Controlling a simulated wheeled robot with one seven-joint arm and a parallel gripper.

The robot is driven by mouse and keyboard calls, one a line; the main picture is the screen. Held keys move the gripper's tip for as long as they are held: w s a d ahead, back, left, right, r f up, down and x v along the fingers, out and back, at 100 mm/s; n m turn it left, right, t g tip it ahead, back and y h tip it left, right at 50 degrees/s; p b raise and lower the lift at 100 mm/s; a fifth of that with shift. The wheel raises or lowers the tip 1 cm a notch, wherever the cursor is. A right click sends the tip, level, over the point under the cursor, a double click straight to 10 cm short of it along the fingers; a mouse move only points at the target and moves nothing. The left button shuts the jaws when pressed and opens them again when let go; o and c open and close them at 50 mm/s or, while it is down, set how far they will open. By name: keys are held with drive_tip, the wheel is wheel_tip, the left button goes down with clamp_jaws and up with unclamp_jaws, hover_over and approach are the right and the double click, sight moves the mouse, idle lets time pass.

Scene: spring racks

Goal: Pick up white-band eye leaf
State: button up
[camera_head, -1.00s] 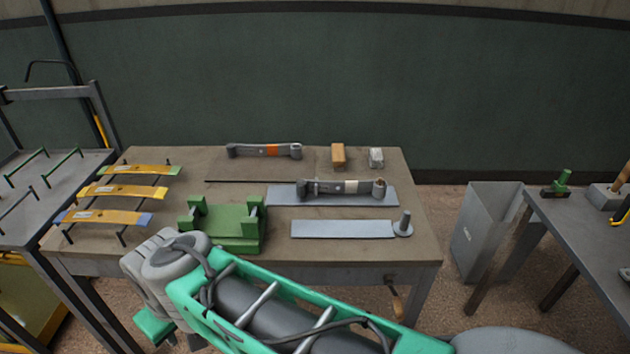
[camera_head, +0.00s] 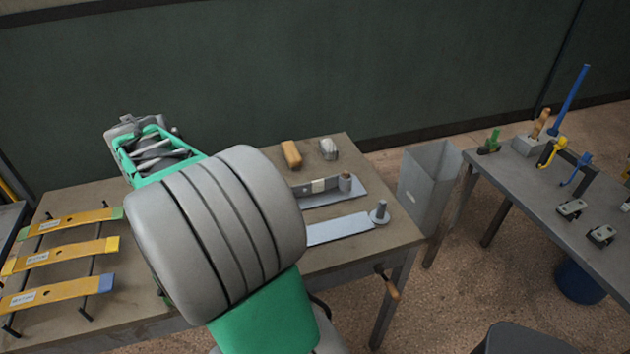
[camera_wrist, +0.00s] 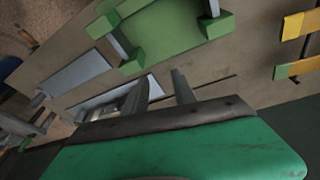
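The white-band eye leaf (camera_head: 318,185) is a dark grey bar with a white band and a round eye at its right end. It lies on a pale grey plate (camera_head: 352,193) on the workbench; my arm hides its left part in the head view. In the wrist view the plate (camera_wrist: 88,109) shows beside my gripper (camera_wrist: 162,88), with part of the leaf partly covered by a finger. My gripper's two fingers stand apart above the bench, with no object visible between them. The head view does not show the fingers.
A green fixture (camera_wrist: 165,35) stands on the bench near my gripper. Another pale plate with a pin (camera_head: 342,228) lies in front of the leaf. A wooden block (camera_head: 291,154) and a whitish block (camera_head: 328,149) sit behind. Several yellow leaves (camera_head: 60,257) rest on rods at left.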

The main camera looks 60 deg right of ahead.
drive_tip(key=s+d+f+m+g, duration=0.1)
drive_tip(key=d+m, duration=0.4)
drive_tip(key=d, duration=0.7)
drive_tip(key=m+g, duration=0.3)
drive_tip(key=m, duration=0.6)
hover_over(316, 182)
drive_tip(key=w+a, duration=0.2)
wheel_tip(316, 182, down, 5)
drive_tip(key=shift+m+h, duration=0.3)
drive_tip(key=p+x, duration=0.2)
drive_tip(key=x, duration=0.5)
drive_tip(key=shift+d+f, duration=0.1)
drive_tip(key=shift+d, duration=0.15)
clamp_jaws()
drive_tip(key=shift+d+r, duration=0.1)
drive_tip(key=shift+r, duration=0.1)
